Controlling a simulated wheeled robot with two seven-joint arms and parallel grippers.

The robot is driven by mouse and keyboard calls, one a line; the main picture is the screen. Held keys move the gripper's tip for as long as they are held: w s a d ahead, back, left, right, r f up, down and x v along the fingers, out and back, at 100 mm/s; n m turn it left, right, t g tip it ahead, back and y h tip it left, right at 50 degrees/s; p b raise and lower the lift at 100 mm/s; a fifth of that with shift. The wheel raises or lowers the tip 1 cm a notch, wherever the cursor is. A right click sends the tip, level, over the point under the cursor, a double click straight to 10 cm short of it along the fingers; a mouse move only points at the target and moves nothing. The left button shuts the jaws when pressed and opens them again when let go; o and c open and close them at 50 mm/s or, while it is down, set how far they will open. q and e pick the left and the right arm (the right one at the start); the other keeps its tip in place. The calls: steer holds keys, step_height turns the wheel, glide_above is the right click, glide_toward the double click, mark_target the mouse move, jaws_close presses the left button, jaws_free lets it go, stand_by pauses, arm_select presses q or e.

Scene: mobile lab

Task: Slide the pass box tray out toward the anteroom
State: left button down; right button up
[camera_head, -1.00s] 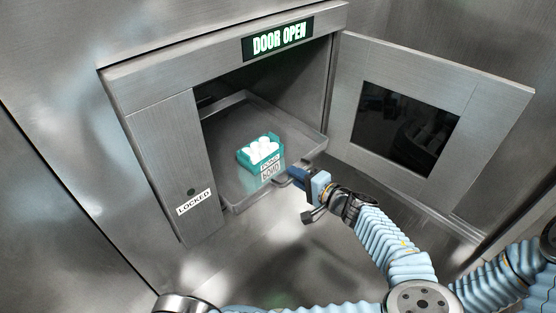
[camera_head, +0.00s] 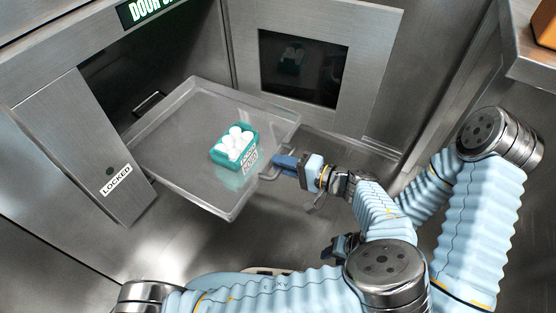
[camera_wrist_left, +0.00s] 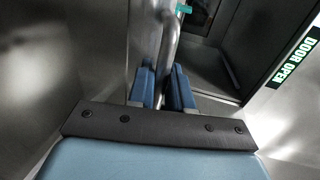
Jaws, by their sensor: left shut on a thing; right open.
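The pass box tray (camera_head: 190,183) is a shallow grey metal tray, standing well out through the open front of the pass box. A teal rack (camera_head: 222,157) of white-capped vials sits upright on it. My left gripper (camera_head: 283,163) is shut on the tray's front handle (camera_head: 268,176). In the left wrist view, the blue fingers (camera_wrist_left: 161,88) close around the metal handle bar (camera_wrist_left: 168,45). My right gripper (camera_head: 341,246) shows only as a small dark part behind an arm joint, below the left gripper, apart from the tray. Its fingers are mostly hidden.
The pass box door (camera_head: 355,75) with a dark window stands swung open to the right. A "LOCKED" label (camera_head: 117,180) is on the panel left of the opening. A lit "DOOR OPEN" sign (camera_head: 150,10) is above. An orange object (camera_head: 545,25) rests on a ledge at top right.

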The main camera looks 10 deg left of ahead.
arm_select(q)
steer(key=shift+s+d, duration=0.15)
steer(key=shift+d, duration=0.35)
arm_select(e)
steer(key=shift+s+d, duration=0.15)
steer(key=shift+d, duration=0.2)
arm_select(q)
steer(key=c, duration=1.2)
jaws_free()
steer(key=shift+c, duration=0.2)
